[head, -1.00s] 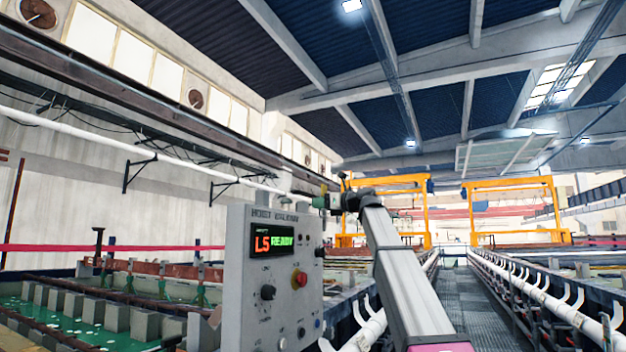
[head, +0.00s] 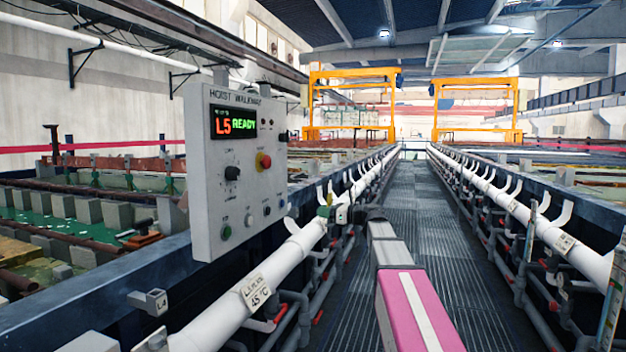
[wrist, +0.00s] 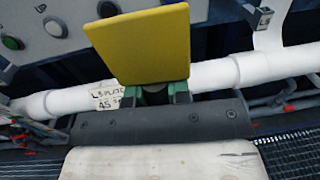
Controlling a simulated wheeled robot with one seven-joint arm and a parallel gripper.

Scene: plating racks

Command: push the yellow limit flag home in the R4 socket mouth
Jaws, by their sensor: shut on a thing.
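The yellow limit flag (wrist: 140,45) is a flat plate standing up from between the green fingertips of my gripper (wrist: 156,96) in the wrist view. My gripper is shut on its lower end. In the head view my gripper (head: 332,212) is small and in front of the left white pipe, beyond my arm. A small grey socket bracket (head: 150,302) on the left tank edge is marked L4. A similar bracket (wrist: 258,16) shows at the top right of the wrist view. I cannot make out an R4 mark.
The grey control panel (head: 235,170) reads L5 READY and stands left of my arm. The left white pipe (head: 245,290) and right white pipe (head: 555,245) run along the tanks. The grated walkway (head: 415,215) between them is clear ahead. Orange gantries stand farther back.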

